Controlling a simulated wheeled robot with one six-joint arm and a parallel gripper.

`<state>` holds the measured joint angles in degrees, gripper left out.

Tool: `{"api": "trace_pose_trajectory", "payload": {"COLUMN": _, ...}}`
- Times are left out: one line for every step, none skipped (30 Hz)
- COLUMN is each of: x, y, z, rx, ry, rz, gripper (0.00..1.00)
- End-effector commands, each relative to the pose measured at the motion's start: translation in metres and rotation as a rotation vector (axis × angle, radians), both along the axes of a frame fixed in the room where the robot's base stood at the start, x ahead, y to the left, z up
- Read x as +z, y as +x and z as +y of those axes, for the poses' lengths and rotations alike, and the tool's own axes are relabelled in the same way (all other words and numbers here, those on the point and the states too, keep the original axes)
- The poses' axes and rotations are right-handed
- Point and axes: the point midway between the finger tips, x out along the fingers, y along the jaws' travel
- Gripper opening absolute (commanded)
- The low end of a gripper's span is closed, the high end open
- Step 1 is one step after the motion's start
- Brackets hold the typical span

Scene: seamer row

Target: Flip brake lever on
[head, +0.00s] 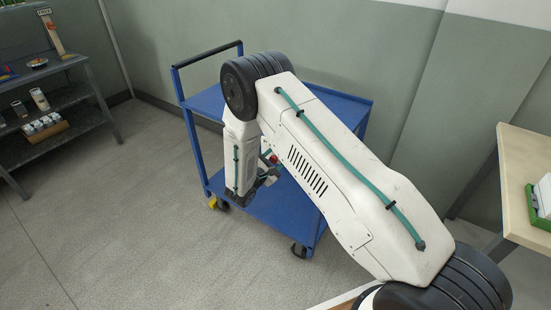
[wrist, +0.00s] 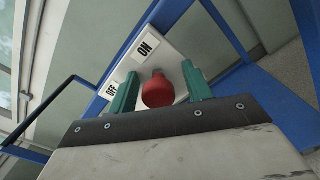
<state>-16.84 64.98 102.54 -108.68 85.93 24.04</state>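The brake lever shows in the wrist view as a round red knob (wrist: 158,92), with its stem mostly hidden behind it. It comes out by a white plate (wrist: 128,64) fixed to the blue trolley frame. The plate carries an ON label (wrist: 148,45) at its upper right and an OFF label (wrist: 111,90) at its lower left. I cannot tell which label the lever leans to. My gripper (wrist: 159,70) is open, with one teal finger on each side of the knob and a small gap showing at the right. In the head view the red knob (head: 271,158) shows small beside my gripper.
The blue trolley (head: 270,207) stands on casters near the wall, with a dark push handle (head: 207,54) at its left end. A grey shelf (head: 75,128) with cups is at the left. A light wooden table (head: 522,175) is at the right. The floor at the left front is clear.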

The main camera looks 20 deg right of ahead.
Motion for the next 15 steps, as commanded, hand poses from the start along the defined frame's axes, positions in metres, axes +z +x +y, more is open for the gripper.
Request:
{"api": "trace_pose_trajectory", "payload": {"x": 0.000, "y": 0.000, "z": 0.000, "rx": 0.000, "ry": 0.000, "rz": 0.000, "gripper": 0.50}}
{"api": "trace_pose_trajectory", "payload": {"x": 0.000, "y": 0.000, "z": 0.000, "rx": 0.001, "ry": 0.000, "rz": 0.000, "gripper": 0.50}}
{"api": "trace_pose_trajectory", "payload": {"x": 0.000, "y": 0.000, "z": 0.000, "rx": 0.001, "ry": 0.000, "rz": 0.000, "gripper": 0.50}}
{"api": "trace_pose_trajectory", "payload": {"x": 0.000, "y": 0.000, "z": 0.001, "rx": 0.001, "ry": 0.000, "rz": 0.000, "gripper": 0.50}}
{"api": "trace_pose_trajectory", "payload": {"x": 0.000, "y": 0.000, "z": 0.002, "rx": 0.001, "ry": 0.000, "rz": 0.000, "gripper": 0.50}}
{"api": "trace_pose_trajectory", "payload": {"x": 0.000, "y": -0.002, "z": 0.004, "rx": 0.002, "ry": 0.000, "rz": 0.000, "gripper": 0.50}}
{"api": "trace_pose_trajectory", "payload": {"x": 0.000, "y": -0.003, "z": 0.006, "rx": 0.003, "ry": 0.000, "rz": 0.000, "gripper": 0.50}}
{"api": "trace_pose_trajectory", "payload": {"x": 0.000, "y": -0.005, "z": 0.009, "rx": 0.004, "ry": -0.001, "rz": 0.001, "gripper": 0.50}}
{"api": "trace_pose_trajectory", "payload": {"x": 0.000, "y": -0.008, "z": 0.013, "rx": 0.004, "ry": -0.001, "rz": 0.001, "gripper": 0.50}}
{"api": "trace_pose_trajectory", "payload": {"x": 0.000, "y": -0.011, "z": 0.017, "rx": 0.004, "ry": -0.001, "rz": 0.001, "gripper": 0.50}}
{"api": "trace_pose_trajectory", "payload": {"x": 0.000, "y": -0.015, "z": 0.022, "rx": 0.004, "ry": -0.002, "rz": 0.001, "gripper": 0.50}}
{"api": "trace_pose_trajectory", "payload": {"x": 0.000, "y": -0.019, "z": 0.028, "rx": 0.004, "ry": -0.002, "rz": 0.001, "gripper": 0.50}}
{"api": "trace_pose_trajectory", "payload": {"x": 0.000, "y": -0.022, "z": 0.032, "rx": 0.004, "ry": -0.001, "rz": 0.000, "gripper": 0.50}}
{"api": "trace_pose_trajectory", "payload": {"x": 0.000, "y": -0.025, "z": 0.036, "rx": 0.004, "ry": -0.001, "rz": 0.000, "gripper": 0.50}}
{"api": "trace_pose_trajectory", "payload": {"x": 0.000, "y": -0.029, "z": 0.042, "rx": 0.004, "ry": -0.001, "rz": 0.000, "gripper": 0.50}}
